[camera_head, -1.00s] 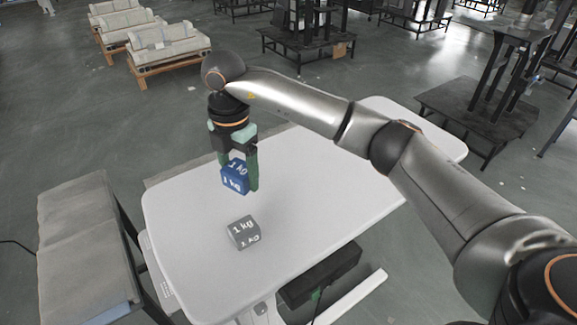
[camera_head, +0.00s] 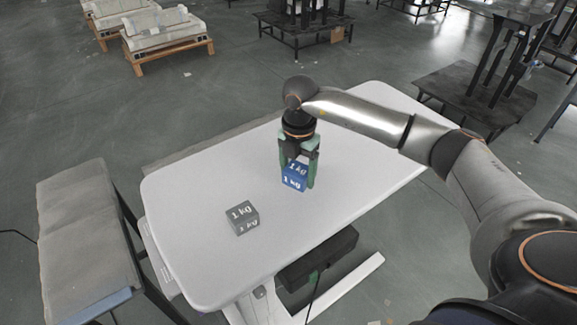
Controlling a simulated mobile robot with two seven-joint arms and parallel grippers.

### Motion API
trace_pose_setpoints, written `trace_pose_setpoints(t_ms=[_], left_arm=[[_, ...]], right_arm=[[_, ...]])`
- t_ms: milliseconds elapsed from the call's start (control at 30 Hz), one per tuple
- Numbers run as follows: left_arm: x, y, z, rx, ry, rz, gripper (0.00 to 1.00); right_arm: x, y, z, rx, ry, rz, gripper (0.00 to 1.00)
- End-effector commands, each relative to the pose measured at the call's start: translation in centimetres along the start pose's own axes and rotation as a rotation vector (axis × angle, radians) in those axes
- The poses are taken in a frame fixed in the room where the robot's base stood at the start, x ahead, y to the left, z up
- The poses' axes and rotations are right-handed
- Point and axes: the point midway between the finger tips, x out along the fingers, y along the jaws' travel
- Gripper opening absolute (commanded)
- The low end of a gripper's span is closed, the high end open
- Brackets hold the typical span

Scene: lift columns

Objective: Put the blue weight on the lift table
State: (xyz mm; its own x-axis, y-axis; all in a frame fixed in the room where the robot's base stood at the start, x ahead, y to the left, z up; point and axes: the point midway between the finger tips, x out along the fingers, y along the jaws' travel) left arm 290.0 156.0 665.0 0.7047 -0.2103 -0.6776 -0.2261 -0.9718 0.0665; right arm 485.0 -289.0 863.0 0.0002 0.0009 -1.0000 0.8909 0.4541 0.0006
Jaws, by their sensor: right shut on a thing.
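The blue weight (camera_head: 294,180) is a small cube marked "1 kg" in white. My right gripper (camera_head: 298,178) points down and is shut on it, with a green finger on either side. The blue weight is over the middle of the white lift table (camera_head: 365,135); whether it touches the top or hangs just above it I cannot tell. A grey weight (camera_head: 242,218), also marked "1 kg", sits on the table to the left and nearer to me. My left gripper is not in view.
A grey padded bench (camera_head: 85,235) stands left of the table. A black box (camera_head: 318,262) shows under the table's front edge. Dark metal stands (camera_head: 480,90) are at the right. The table's far right part is clear.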

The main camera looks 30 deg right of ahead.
Motion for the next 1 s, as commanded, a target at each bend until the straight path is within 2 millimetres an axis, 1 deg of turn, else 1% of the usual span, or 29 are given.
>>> trace_pose_setpoints(t_ms=[67,167,300,400,667,800,833,1000], left_arm=[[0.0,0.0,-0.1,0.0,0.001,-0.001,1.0],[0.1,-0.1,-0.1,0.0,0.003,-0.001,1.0],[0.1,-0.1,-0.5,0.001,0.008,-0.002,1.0],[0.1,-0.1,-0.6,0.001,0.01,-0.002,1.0],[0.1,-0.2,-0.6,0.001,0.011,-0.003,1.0],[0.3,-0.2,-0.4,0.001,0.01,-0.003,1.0],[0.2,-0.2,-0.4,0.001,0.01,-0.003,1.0],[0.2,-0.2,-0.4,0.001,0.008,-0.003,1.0]], right_arm=[[0.1,-0.1,0.3,0.001,-0.001,0.004,0.0],[0.8,-0.5,0.8,0.003,-0.001,0.002,0.0],[2.8,-0.5,0.7,0.001,0.0,0.0,0.0],[3.7,-0.4,0.7,0.001,-0.001,0.003,0.0],[3.8,-0.4,0.7,0.001,-0.001,0.005,0.0],[4.2,-0.4,0.7,0.001,-0.001,0.004,0.0],[4.3,-0.6,0.7,0.0,0.0,-0.001,0.78],[4.3,-0.6,0.7,0.0,0.0,-0.002,0.97]])
